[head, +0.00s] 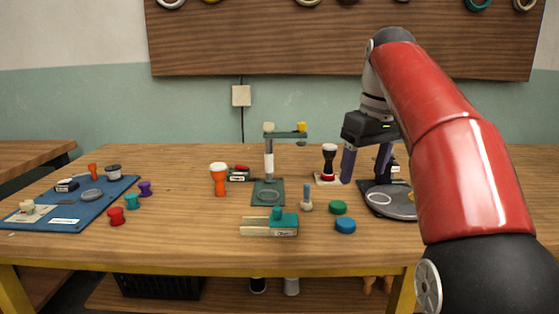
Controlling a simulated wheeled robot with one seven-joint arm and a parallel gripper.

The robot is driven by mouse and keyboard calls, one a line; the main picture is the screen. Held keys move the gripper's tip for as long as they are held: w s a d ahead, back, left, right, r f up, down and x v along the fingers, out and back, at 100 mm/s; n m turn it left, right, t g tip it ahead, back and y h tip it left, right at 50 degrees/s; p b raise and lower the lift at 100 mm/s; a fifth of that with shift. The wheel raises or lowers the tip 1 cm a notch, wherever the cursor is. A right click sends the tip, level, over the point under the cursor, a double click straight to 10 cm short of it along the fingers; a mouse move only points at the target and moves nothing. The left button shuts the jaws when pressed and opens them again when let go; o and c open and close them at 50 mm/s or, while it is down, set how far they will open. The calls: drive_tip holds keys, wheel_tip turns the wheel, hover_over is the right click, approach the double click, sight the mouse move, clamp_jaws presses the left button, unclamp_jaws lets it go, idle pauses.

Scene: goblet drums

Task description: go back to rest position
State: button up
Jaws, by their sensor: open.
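My gripper (366,178) hangs over the right part of the table, pointing down. Its two bluish-grey fingers are apart, with nothing visible between them. The left finger is close beside a black goblet drum (329,155) with a pale top and red band, which stands upright on a pale pad; I cannot tell whether they touch. The right finger is in front of a dark stand (373,187) with a grey round plate. My red arm hides the right side of that stand. An orange goblet drum (219,180) with a white top stands upright left of centre.
A teal press stand (270,186) is mid-table, with a teal clamp fixture (284,224) in front. A blue mat (70,215) with parts and several small spools are left. The front-left table is clear.

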drive_tip(key=s+f+m+t, duration=0.4)
drive_tip(key=s+f+m, duration=0.1)
drive_tip(key=s+f, duration=1.8)
drive_tip(key=shift+s+a+m+h, duration=0.15)
drive_tip(key=shift+a+m+h, duration=0.15)
drive_tip(key=shift+a+h, duration=0.1)
